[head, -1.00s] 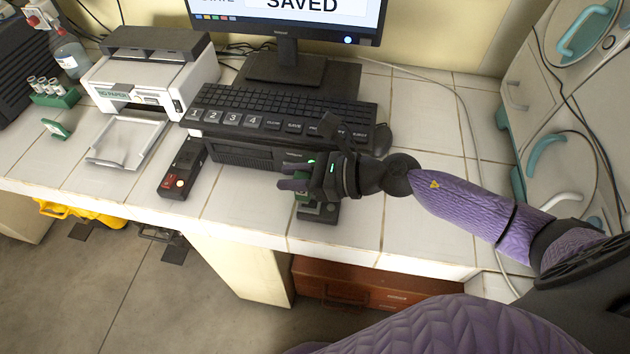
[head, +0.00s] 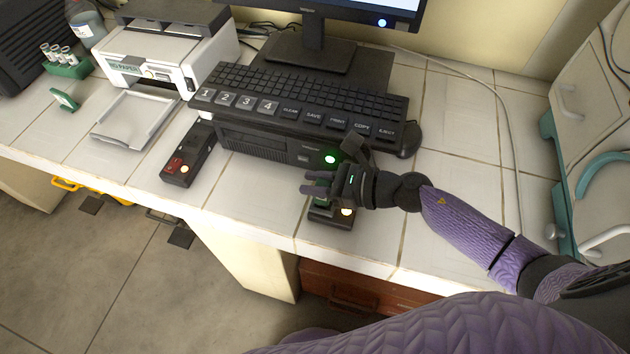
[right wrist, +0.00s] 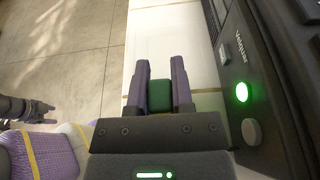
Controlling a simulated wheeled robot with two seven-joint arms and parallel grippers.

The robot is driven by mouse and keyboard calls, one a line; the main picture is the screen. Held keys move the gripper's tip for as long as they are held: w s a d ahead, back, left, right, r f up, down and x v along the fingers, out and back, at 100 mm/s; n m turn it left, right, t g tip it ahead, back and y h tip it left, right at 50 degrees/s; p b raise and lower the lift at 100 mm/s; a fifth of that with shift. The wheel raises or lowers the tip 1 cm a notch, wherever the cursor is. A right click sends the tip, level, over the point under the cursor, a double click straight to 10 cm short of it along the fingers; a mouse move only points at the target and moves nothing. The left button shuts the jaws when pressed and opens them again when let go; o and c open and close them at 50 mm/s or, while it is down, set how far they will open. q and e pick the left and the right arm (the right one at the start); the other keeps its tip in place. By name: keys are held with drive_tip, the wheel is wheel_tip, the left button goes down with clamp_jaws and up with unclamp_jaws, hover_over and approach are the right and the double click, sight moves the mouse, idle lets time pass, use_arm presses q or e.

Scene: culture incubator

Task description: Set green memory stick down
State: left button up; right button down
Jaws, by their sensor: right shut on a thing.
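The green memory stick (right wrist: 159,95) is held between the two purple fingers of my right gripper (right wrist: 155,82) in the right wrist view. In the head view my right gripper (head: 316,184) is low over the small dark dock (head: 333,219) at the table's front, and a bit of green shows just below the fingers. I cannot tell whether the stick touches the dock. A dark part at the left of the right wrist view looks like my left gripper (right wrist: 42,113); its jaws are unclear. The head view does not show it.
The black computer (head: 265,142) with a lit green button stands just behind my right gripper, under the large-key keyboard. A dark box with a red switch (head: 187,153) is to the left. A printer (head: 165,60) and tray stand farther left. Bare tiles lie between.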

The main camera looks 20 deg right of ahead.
drive_tip(key=shift+f, duration=0.2)
drive_tip(key=c, duration=0.5)
unclamp_jaws()
drive_tip(key=shift+r, duration=0.1)
drive_tip(key=shift+r, duration=0.2)
drive_tip(key=v, duration=0.7)
drive_tip(key=shift+s+d, duration=0.15)
drive_tip(key=shift+s, duration=0.05)
